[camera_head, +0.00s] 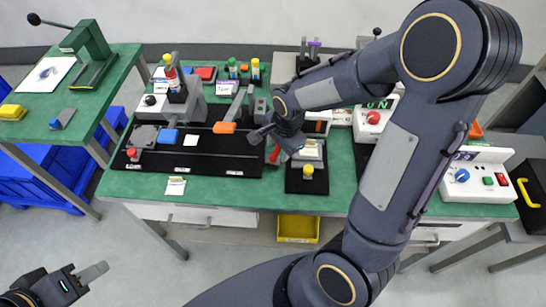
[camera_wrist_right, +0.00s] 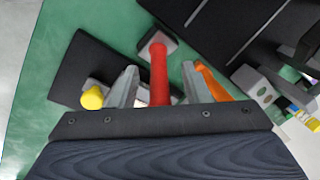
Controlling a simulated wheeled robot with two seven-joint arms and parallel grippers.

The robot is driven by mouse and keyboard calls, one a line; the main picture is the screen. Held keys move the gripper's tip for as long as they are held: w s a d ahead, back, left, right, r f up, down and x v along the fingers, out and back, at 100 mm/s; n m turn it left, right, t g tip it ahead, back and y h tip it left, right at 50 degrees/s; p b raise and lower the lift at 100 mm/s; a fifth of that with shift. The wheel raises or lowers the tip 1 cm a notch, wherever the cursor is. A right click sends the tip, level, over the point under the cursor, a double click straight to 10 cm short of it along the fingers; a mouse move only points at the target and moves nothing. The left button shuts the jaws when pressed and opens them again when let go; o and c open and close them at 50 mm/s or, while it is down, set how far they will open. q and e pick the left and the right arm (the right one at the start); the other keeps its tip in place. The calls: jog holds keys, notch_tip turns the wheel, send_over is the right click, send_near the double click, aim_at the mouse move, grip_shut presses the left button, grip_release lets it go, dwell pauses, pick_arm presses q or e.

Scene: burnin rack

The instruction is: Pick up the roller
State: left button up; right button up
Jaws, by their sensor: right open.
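A red-handled tool with a grey block-like end, which looks like the roller (camera_wrist_right: 159,75), lies on the green bench. A small red part of it shows below my right gripper in the head view (camera_head: 274,154). My right gripper (camera_wrist_right: 159,82) is open, with one finger on each side of the red handle and visible gaps to both. In the head view my right gripper (camera_head: 283,138) is low over the bench, and its wrist hides most of the tool. My left gripper (camera_head: 88,276) is at the lower left, away from the bench; its finger gap is unclear.
An orange piece (camera_wrist_right: 214,84) lies close beside the right finger. A black fixture with a yellow knob (camera_head: 308,172) stands to the right, and a long black plate (camera_head: 215,160) to the left. My right arm covers part of the bench's right side. A yellow bin (camera_head: 298,229) sits below.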

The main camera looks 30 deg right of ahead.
jog(key=shift+w+f, duration=0.1)
jog(key=shift+f, duration=0.4)
grip_shut()
jog(key=shift+r, duration=0.15)
